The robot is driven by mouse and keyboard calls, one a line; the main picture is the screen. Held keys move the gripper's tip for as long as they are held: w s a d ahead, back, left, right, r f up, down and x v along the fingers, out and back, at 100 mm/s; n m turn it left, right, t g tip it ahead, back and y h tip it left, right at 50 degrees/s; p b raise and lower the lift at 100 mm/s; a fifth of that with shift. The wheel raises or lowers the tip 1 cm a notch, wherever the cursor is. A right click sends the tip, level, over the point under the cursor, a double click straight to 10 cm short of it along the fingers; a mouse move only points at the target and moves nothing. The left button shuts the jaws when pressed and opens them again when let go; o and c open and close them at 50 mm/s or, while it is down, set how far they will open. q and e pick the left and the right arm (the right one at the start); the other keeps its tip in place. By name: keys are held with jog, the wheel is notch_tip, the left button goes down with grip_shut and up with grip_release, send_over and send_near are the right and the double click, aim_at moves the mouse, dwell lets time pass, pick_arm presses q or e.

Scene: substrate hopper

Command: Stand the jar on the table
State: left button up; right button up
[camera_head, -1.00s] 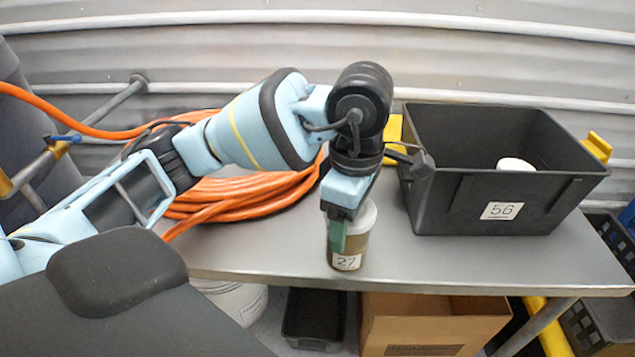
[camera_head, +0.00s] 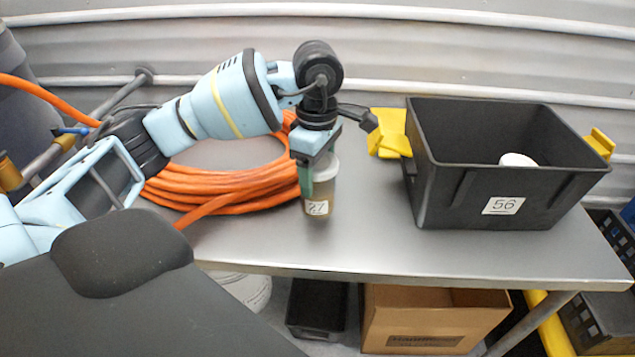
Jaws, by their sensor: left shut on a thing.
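A small clear jar (camera_head: 322,188) with a white lid, brownish contents and a label reading 27 is near the middle of the grey metal table (camera_head: 400,250). It looks upright. My left gripper (camera_head: 308,185) points down from above and is shut on the jar; a green finger shows along its left side. The other finger is hidden. I cannot tell whether the jar's base touches the table top. My right gripper is not in view.
A black bin (camera_head: 455,200) labelled 56, with a white round thing (camera_head: 517,160) inside, stands to the right. A coiled orange hose (camera_head: 215,188) lies to the left. Yellow pieces (camera_head: 388,135) show by the bin. The table is clear between jar and bin.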

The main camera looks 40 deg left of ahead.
pick_arm(q)
jog(key=shift+f, duration=1.6)
jog(key=shift+f, duration=0.15)
jog(key=o, duration=1.8)
jog(key=shift+s, duration=0.1)
notch_tip(320, 180, up, 12)
jog(key=shift+d+r+p, duration=0.1)
jog(key=shift+p, duration=0.25)
